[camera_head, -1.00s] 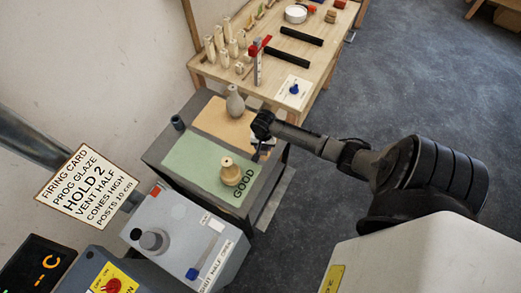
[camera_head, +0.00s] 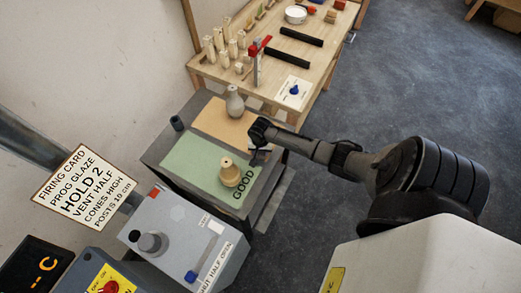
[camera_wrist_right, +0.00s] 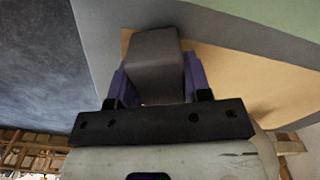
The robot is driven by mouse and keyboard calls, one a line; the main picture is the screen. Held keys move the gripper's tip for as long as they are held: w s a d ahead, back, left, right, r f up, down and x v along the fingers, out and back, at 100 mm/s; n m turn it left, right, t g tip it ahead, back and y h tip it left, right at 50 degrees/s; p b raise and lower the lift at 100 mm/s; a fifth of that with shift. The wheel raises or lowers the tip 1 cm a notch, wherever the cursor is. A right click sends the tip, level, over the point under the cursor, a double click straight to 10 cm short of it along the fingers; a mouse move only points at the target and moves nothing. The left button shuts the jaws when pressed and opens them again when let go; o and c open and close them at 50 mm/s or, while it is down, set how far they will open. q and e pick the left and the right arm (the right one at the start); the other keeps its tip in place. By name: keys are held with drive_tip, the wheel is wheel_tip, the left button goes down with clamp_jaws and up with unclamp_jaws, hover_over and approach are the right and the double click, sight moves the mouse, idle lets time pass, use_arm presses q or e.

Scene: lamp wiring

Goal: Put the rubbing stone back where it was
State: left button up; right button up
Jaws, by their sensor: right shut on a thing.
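The rubbing stone, a dark grey block (camera_wrist_right: 155,62), is between the purple fingers of my right gripper (camera_wrist_right: 155,85) in the right wrist view. The fingers are shut on its sides and its outer end sticks out past them. In the head view my right gripper (camera_head: 258,155) is over the right edge of the grey stand, beside the tan board (camera_head: 215,119) and the green GOOD mat (camera_head: 195,160). The stone is small and dark there. I cannot tell whether it touches the stand top. My left gripper is not in view.
A cream pot (camera_head: 230,172) stands on the green mat and a grey vase (camera_head: 234,101) at the tan board's far edge. A small dark cup (camera_head: 177,123) is at the left. A wooden workbench (camera_head: 320,62) with posts and black bars lies beyond.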

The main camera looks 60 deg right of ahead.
drive_tip(key=o, duration=1)
drive_tip(key=shift+o, duration=0.2)
drive_tip(key=shift+r, duration=0.5)
wheel_tip(320, 180, up, 10)
drive_tip(key=shift+f+p, duration=0.25)
drive_tip(key=shift+p, duration=0.7)
drive_tip(key=s+a+r+n+t, duration=0.1)
drive_tip(key=s+a+n, duration=0.75)
drive_tip(key=a, duration=0.55)
drive_tip(key=s+a+r+n+t, duration=0.2)
drive_tip(key=s+a+r+n, duration=0.5)
drive_tip(key=s+a+r, duration=0.1)
drive_tip(key=shift+s+a+r+t, duration=0.2)
drive_tip(key=shift+a+r+t, duration=0.1)
drive_tip(key=shift+a+r, duration=0.2)
